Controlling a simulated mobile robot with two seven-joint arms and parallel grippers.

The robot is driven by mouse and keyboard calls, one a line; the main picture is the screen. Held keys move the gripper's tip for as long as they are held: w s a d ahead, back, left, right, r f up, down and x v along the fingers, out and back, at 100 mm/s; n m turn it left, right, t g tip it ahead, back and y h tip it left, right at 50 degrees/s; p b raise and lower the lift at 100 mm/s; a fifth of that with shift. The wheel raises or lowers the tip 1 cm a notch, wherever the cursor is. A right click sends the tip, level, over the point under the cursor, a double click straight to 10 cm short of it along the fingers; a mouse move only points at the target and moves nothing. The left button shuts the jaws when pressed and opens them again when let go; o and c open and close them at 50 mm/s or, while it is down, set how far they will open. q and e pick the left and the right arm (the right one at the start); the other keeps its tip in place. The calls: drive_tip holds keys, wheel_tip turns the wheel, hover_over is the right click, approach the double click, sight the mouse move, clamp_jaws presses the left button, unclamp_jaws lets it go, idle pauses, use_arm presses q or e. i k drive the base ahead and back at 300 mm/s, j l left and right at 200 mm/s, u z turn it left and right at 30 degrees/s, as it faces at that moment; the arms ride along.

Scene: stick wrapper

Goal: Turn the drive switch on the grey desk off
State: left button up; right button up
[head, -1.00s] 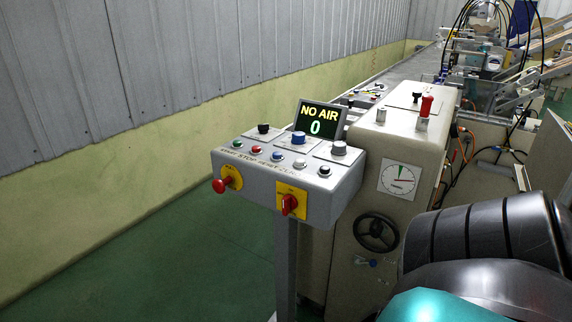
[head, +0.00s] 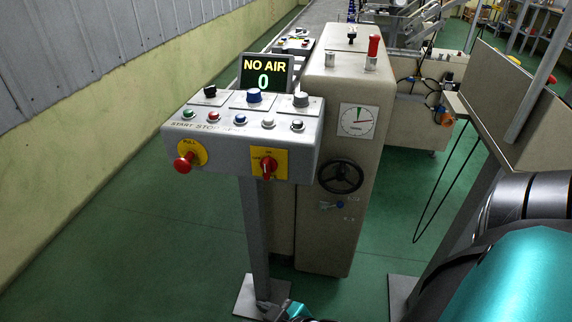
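The grey desk (head: 222,144) is a sloped control box on a post, left of centre. On its front, a red rotary switch (head: 268,167) sits on a yellow plate, its handle about upright. Three knobs stand on top: black (head: 210,91), blue (head: 254,95) and grey (head: 301,99). The labels are too small to tell which control is the drive switch. My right arm fills the lower right corner. A small dark and teal part, probably my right gripper (head: 268,305), shows at the bottom edge, below the desk and apart from it; its fingers are unclear. My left gripper is out of view.
The desk also has a red mushroom button (head: 184,163), a row of small push buttons and a display (head: 266,73) reading "NO AIR 0". A beige machine cabinet (head: 340,230) with a black handwheel (head: 341,176) stands right beside it. Green floor (head: 130,240) is clear at front left.

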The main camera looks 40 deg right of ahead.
sight(269, 164)
drive_tip(key=i+j+z, duration=0.15)
drive_tip(key=j+z, duration=0.15)
drive_tip(key=z, duration=0.2)
drive_tip(key=i+j+z, duration=0.1)
drive_tip(key=j+z, duration=0.25)
drive_tip(key=z, duration=0.15)
